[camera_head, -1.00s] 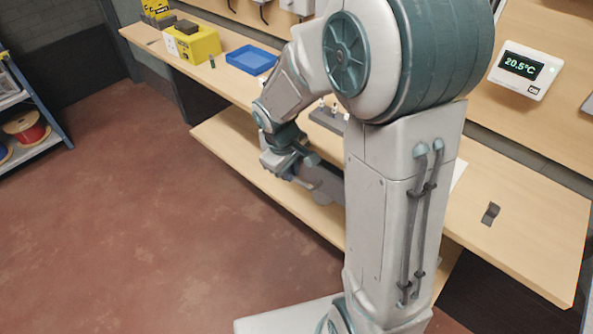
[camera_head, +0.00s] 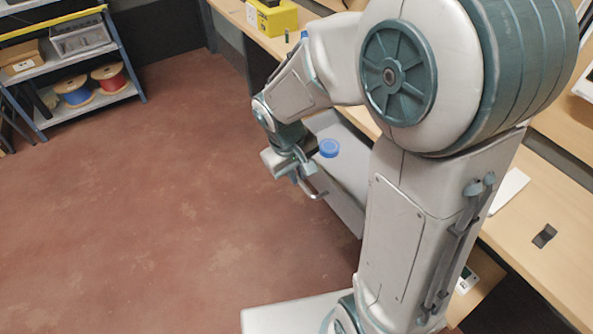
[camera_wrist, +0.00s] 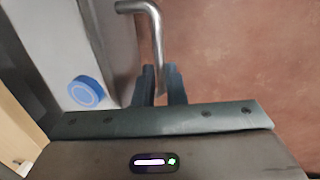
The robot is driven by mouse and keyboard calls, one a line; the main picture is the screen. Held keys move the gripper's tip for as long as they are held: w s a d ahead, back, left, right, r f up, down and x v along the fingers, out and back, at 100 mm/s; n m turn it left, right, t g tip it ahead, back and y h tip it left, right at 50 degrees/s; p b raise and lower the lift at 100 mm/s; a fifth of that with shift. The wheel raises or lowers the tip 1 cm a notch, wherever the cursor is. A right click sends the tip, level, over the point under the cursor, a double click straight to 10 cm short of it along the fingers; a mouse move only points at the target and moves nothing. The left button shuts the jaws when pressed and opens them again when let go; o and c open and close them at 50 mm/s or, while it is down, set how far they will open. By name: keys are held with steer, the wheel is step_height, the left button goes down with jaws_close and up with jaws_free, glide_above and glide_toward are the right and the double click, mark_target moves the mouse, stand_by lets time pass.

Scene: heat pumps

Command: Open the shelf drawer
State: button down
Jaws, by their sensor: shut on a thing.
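The shelf drawer (camera_head: 347,204) stands pulled out from under the workbench, its grey inside partly in view behind my arm. A blue round thing (camera_head: 328,148) lies in it; it also shows in the wrist view (camera_wrist: 86,92). The drawer's bent metal bar handle (camera_wrist: 156,38) passes between my fingers. My gripper (camera_wrist: 160,82) is shut on this handle; in the head view my gripper (camera_head: 303,176) is at the drawer's front, over the floor. My arm hides the rear part of the drawer.
The wooden workbench (camera_head: 560,205) runs along the right, with a yellow box (camera_head: 276,18) at its far end. A metal shelf (camera_head: 128,62) with red and blue spools stands at the far left. The red-brown floor (camera_head: 170,210) in front of the drawer is clear.

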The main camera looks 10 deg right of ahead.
steer(key=c, duration=1.8)
jaws_free()
steer(key=shift+o, duration=0.2)
step_height(320, 180, up, 14)
steer(key=s+a+p, duration=0.1)
steer(key=a, duration=0.1)
steer(key=shift+a+f+p, duration=0.15)
steer(key=shift+f+p, duration=0.05)
steer(key=shift+p, duration=0.1)
steer(key=s+d+r+m+t+y+p, duration=0.2)
steer(key=s+d+m+p, duration=0.2)
steer(key=s+d, duration=0.4)
steer(key=shift+s+m+p, duration=0.4)
steer(key=shift+s, duration=0.7)
